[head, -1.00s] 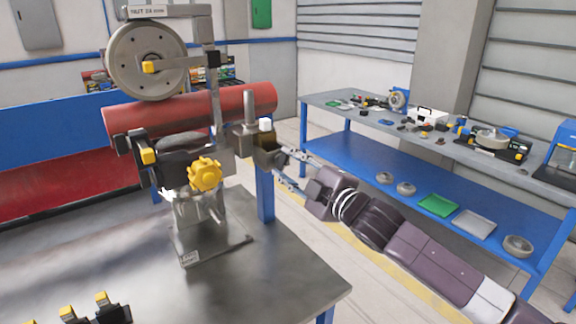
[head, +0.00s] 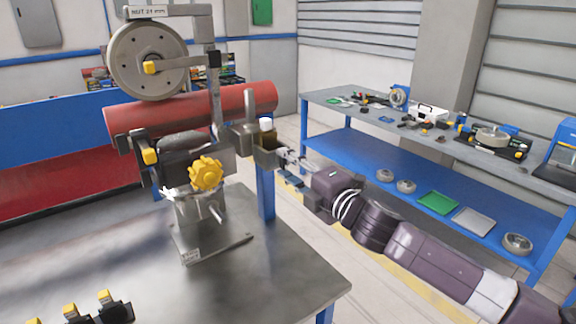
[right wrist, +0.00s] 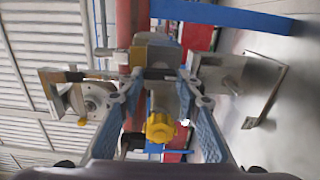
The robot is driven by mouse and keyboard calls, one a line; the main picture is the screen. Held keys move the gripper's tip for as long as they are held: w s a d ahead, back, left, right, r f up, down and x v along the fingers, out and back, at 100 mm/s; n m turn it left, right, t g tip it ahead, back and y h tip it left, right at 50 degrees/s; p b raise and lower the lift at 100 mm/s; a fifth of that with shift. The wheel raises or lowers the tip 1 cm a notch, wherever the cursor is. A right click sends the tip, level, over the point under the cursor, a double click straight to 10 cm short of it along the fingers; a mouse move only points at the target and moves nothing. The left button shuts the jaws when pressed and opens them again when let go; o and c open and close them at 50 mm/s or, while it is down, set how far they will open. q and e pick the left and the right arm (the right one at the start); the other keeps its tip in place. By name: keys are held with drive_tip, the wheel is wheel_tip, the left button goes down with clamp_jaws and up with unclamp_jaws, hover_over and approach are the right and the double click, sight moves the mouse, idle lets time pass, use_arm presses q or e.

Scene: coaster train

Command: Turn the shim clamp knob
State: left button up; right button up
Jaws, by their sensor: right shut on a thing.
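A yellow star-shaped knob (head: 206,173) sits on the front of the dark clamp on the metal stand; it also shows in the right wrist view (right wrist: 160,127). I cannot tell for sure which part is the shim clamp knob. A dark block (head: 268,147) with a white cap (head: 265,124) sticks out to the right of the clamp. My right gripper (head: 286,159) reaches it from the right. In the right wrist view, its blue-grey fingers (right wrist: 158,82) are shut on the dark block. The exact contact is hard to see. My left gripper is not in view.
Yellow-topped black parts (head: 72,314) lie at the near left of the steel table (head: 280,270). A blue-framed bench (head: 345,150) stands at the right.

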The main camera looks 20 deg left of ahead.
drive_tip(key=shift+f, duration=0.1)
drive_tip(key=o, duration=1.2)
drive_tip(key=shift+c, duration=0.2)
drive_tip(key=v, duration=1.2)
